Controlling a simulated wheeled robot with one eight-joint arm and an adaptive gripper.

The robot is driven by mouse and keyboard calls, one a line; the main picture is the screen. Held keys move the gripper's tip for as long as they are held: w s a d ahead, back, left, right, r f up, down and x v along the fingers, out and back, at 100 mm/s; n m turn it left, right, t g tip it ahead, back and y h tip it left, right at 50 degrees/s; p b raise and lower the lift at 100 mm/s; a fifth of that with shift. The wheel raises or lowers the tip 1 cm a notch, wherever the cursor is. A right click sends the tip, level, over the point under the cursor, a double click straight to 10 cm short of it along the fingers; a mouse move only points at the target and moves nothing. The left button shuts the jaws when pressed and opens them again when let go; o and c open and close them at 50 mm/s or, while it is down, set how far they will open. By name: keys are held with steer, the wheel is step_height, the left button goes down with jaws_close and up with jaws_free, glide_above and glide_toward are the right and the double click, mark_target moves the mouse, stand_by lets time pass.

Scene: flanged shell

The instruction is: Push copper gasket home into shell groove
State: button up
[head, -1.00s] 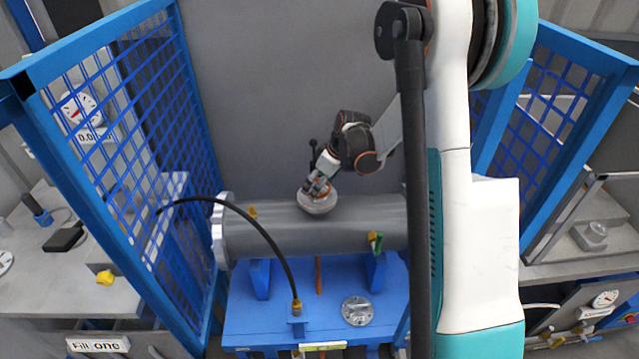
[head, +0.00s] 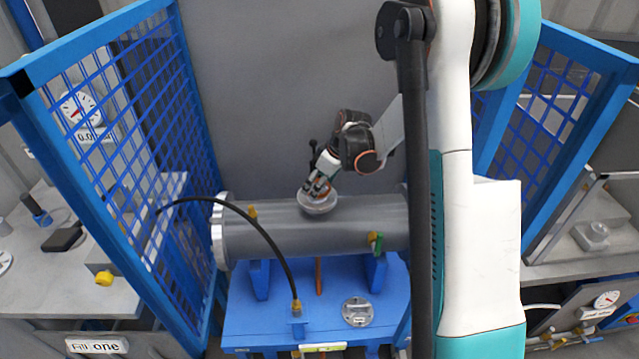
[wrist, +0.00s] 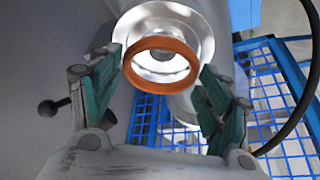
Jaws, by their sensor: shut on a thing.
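The shell (head: 310,238) is a grey cylinder lying level on blue supports, with a round flanged opening (head: 318,206) on its upper side. My gripper (head: 319,188) is right above that opening, pointing down. In the wrist view, the copper gasket (wrist: 162,43) is an orange ring between the two teal-padded fingers of my gripper (wrist: 160,64), which are shut on it. The pale flange (wrist: 143,23) shows behind the ring, whose centre looks offset from the flange's centre. I cannot tell whether ring and flange touch, and the groove is not clear.
A black hose (head: 262,228) arches in front of the shell's left end. A loose metal disc (head: 357,311) lies on the blue bench (head: 260,322). Blue mesh panels (head: 140,150) stand on both sides. A grey wall (head: 270,90) is behind.

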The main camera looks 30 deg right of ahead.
steer(key=shift+f+b, duration=0.95)
steer(key=shift+f, duration=0.3)
steer(key=o, duration=1.3)
steer(key=shift+r, duration=0.15)
steer(key=v, duration=1.1)
steer(key=shift+s+d+r, duration=0.1)
steer(key=shift+s+r, duration=0.05)
steer(key=shift+r, duration=0.25)
